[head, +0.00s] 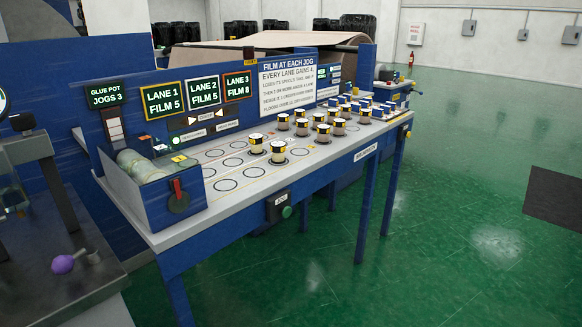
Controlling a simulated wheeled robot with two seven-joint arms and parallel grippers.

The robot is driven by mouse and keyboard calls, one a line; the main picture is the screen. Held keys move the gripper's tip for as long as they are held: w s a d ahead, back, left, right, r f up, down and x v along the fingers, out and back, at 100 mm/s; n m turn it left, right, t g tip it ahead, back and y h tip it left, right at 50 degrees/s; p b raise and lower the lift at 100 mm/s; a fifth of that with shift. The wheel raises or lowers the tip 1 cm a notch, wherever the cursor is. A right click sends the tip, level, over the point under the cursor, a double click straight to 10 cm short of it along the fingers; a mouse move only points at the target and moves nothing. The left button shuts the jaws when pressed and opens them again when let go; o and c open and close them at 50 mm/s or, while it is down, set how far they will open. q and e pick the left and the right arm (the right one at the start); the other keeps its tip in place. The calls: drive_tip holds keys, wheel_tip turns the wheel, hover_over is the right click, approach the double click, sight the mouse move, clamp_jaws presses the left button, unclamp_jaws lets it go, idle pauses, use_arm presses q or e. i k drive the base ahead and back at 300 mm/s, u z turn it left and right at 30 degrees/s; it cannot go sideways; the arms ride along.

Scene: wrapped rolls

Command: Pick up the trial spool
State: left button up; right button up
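Several short spools with white, black and yellow bands stand upright on printed circles on the long bench (230,197). The two nearest are a front spool (278,152) and a spool (256,143) just behind it to the left. More spools (323,133) stand farther along, and some at the far end have blue tops (365,104). I cannot tell which one is the trial spool; no readable label marks it. Neither of my grippers is in view.
Signs (164,100) reading lane 1 film 5, lane 2 film 5 and lane 3 film 8 stand behind the bench. A red-handled switch (178,196) is at its near end. A dark table (60,300) at left holds a purple object (62,264). Green floor (480,220) is open at right.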

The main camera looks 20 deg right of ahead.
sight(278, 148)
drive_tip(key=u, duration=0.1)
drive_tip(key=k, duration=0.55)
drive_tip(key=z, duration=1.1)
drive_tip(key=i, duration=1.6)
drive_tip(key=u, duration=0.9)
